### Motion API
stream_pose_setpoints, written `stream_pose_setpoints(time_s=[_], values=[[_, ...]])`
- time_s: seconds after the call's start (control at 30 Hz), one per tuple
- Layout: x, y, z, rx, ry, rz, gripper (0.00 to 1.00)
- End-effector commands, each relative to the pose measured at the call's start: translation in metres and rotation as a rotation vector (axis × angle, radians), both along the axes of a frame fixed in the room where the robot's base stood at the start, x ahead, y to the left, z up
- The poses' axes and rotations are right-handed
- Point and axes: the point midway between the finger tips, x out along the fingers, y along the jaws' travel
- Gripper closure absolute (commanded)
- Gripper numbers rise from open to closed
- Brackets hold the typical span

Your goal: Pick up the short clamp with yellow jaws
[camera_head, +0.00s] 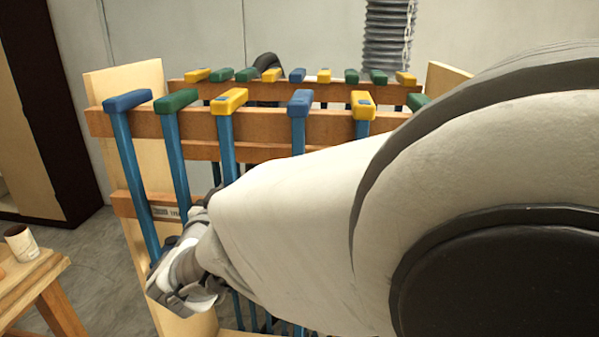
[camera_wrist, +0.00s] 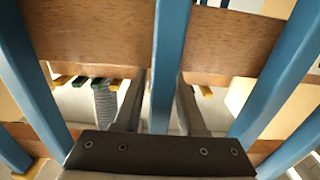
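Clamps with blue bars hang from a wooden rack (camera_head: 265,123). In the front row, one clamp has a yellow jaw (camera_head: 231,101) and another yellow jaw (camera_head: 362,104) hangs further right. More yellow jaws (camera_head: 197,75) show in the back row. Which yellow clamp is short cannot be told; the lower ends are hidden. My gripper is at the lower left of the rack in the head view, its fingertips hidden. In the wrist view my gripper (camera_wrist: 160,95) is open, its fingers either side of a blue bar (camera_wrist: 170,40), with small gaps. That bar's jaw colour is out of view.
Neighbouring blue bars stand close to the left (camera_wrist: 30,80) and right (camera_wrist: 285,75) of my gripper. A small wooden table with a cup (camera_head: 21,243) stands at the left.

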Motion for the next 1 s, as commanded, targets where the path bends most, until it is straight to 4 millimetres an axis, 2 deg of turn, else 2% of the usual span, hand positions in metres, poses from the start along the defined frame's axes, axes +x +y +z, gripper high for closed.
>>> stream_pose_setpoints(time_s=[0.03, 0.2, 0.67, 1.0], values=[[0.0, 0.0, 0.0, 0.0, 0.0, 0.0, 0.71], [0.0, 0.0, 0.0, 0.0, 0.0, 0.0, 1.0], [0.001, 0.0, 0.002, 0.002, -0.003, -0.001, 1.0], [0.01, -0.004, 0.011, 0.002, -0.003, 0.0, 1.0]])
